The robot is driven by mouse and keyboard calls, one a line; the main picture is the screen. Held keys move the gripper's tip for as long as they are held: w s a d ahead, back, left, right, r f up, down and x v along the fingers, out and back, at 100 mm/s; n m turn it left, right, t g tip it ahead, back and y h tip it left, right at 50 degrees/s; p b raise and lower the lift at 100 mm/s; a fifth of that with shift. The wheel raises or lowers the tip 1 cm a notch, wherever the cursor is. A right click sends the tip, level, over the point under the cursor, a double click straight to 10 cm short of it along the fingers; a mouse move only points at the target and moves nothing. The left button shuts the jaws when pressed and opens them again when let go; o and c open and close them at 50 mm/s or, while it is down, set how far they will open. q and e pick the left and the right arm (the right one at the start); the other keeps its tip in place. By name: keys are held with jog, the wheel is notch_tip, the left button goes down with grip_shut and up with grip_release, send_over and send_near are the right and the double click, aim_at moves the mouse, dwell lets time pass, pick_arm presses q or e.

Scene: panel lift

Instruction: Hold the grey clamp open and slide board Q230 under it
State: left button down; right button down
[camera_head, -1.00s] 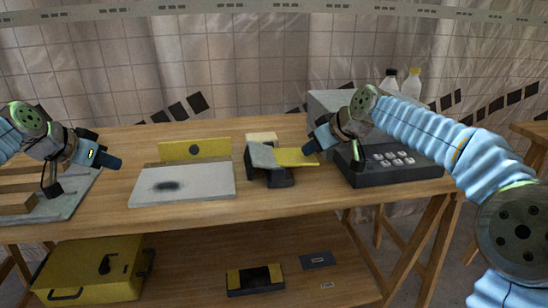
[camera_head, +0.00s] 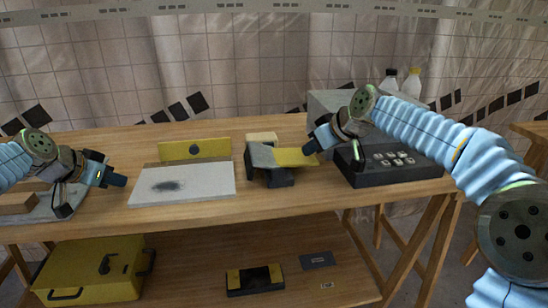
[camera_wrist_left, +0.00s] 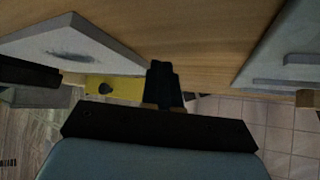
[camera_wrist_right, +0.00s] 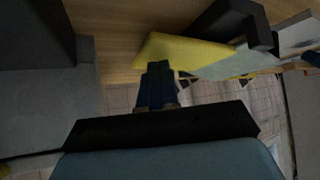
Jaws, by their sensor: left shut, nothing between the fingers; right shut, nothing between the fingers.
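The grey clamp (camera_head: 262,156) stands right of the table's middle on a dark base (camera_head: 279,178), with a yellow lever (camera_head: 296,157) reaching right. The lever also shows in the right wrist view (camera_wrist_right: 190,54). A pale grey board (camera_head: 205,184) with a dark smudge lies flat left of the clamp, apart from it; no Q230 label is readable. My right gripper (camera_head: 312,147) is shut and empty at the lever's free end; I cannot tell whether it touches. My left gripper (camera_head: 122,181) is shut and empty just left of the board; it shows in the left wrist view (camera_wrist_left: 162,72).
A yellow upright plate with a dark knob (camera_head: 194,149) stands behind the board. A black button box (camera_head: 390,164) is right of the clamp. A grey tray with wooden blocks (camera_head: 62,207) is at the left. A yellow case (camera_head: 90,268) sits on the lower shelf.

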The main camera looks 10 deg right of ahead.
aim_at(150, 180)
pick_arm(q)
jog(key=shift+d+f, duration=0.1)
jog(key=shift+d, duration=0.3)
pick_arm(e)
jog(key=shift+f, duration=0.15)
pick_arm(q)
jog(key=shift+d, duration=4.45)
jog(key=shift+a, duration=1.75)
notch_tip(150, 180, up, 8)
pick_arm(e)
notch_tip(150, 180, up, 9)
